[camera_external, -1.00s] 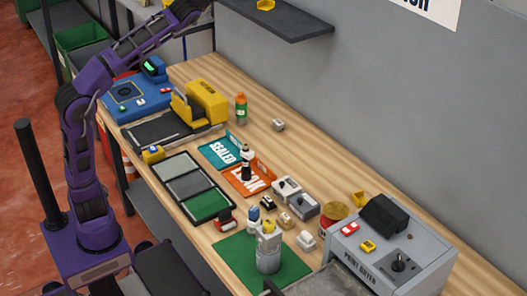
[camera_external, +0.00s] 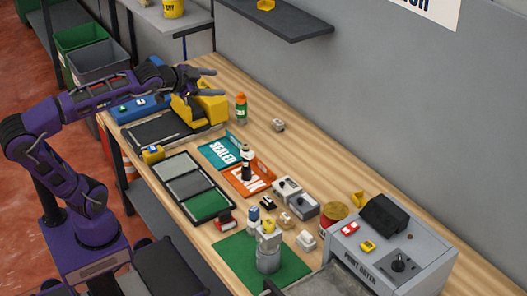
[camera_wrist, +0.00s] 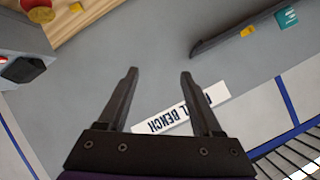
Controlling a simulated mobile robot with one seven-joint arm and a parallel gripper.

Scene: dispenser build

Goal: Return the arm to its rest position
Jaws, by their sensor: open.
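My purple arm (camera_external: 95,100) reaches from its base at the left over the far left part of the bench. My gripper (camera_external: 218,84) is open and empty, above the yellow machine (camera_external: 208,103) in the external view. In the wrist view my gripper (camera_wrist: 158,75) shows two dark fingers spread apart with nothing between them. They point toward the grey wall and a white sign (camera_wrist: 182,112). The arm hides part of the blue machine (camera_external: 128,110).
The wooden bench (camera_external: 310,160) holds an orange-green bottle (camera_external: 241,107), teal and orange trays, a green mat (camera_external: 232,255) with a grey dispenser (camera_external: 268,252), and a grey paint dryer (camera_external: 400,262). A dark shelf (camera_external: 285,22) juts from the wall. Bins (camera_external: 100,62) stand at the back left.

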